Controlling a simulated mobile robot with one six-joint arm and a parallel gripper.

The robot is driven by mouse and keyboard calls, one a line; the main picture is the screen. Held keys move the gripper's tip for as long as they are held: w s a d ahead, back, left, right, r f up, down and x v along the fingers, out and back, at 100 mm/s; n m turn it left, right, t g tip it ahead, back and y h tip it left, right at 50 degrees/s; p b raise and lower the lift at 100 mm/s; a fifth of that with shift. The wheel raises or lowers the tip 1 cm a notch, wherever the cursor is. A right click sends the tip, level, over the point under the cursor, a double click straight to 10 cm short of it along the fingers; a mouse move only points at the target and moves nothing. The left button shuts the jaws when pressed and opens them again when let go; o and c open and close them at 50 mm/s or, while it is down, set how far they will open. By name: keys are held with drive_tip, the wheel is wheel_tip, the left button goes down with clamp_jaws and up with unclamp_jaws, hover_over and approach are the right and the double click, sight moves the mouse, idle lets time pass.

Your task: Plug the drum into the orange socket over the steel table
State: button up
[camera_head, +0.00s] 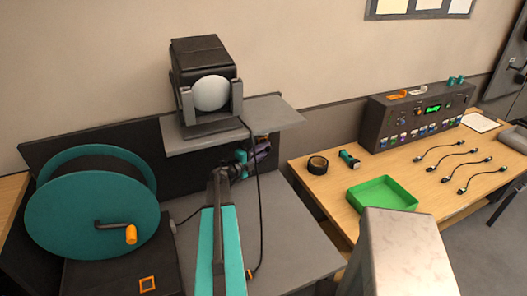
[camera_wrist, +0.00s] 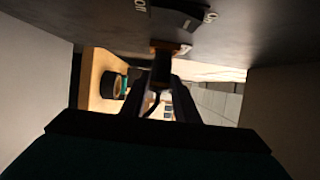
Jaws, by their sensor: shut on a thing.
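The drum (camera_head: 92,205) is a teal cable reel with an orange crank handle, at the left. In the wrist view my gripper (camera_wrist: 160,85) is shut on a dark plug (camera_wrist: 161,65), with a dark cable curving below it. The plug's far end meets an orange rim (camera_wrist: 184,49), apparently the orange socket, on a dark surface marked On and Off. I cannot tell how deep the plug sits. In the head view my gripper (camera_head: 241,158) is under the grey shelf, above the steel table (camera_head: 300,235); my arm hides part of the table, and the plug is not clear there.
A lamp (camera_head: 205,80) stands on the shelf (camera_head: 275,110); its black cable hangs to the steel table. On the wooden table (camera_head: 335,195) are a green tray (camera_head: 382,194), tape (camera_head: 317,165), several short cables (camera_head: 450,148) and a fader console (camera_head: 415,118).

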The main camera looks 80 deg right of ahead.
drive_tip(key=shift+w+d+r+p, duration=0.2)
drive_tip(key=shift+w+d+p, duration=0.3)
drive_tip(key=shift+d+p, duration=0.2)
idle(1.9)
drive_tip(key=o, duration=1.2)
drive_tip(key=shift+f, duration=0.15)
drive_tip(key=shift+c, duration=0.2)
drive_tip(key=shift+a, duration=0.1)
drive_tip(key=shift+s, duration=0.1)
drive_tip(key=b+v, duration=0.4)
drive_tip(key=v, duration=0.9)
drive_tip(key=shift+w+a+b, duration=0.25)
drive_tip(key=shift+a+b, duration=0.05)
drive_tip(key=shift+b, duration=0.05)
drive_tip(key=shift+s, duration=0.1)
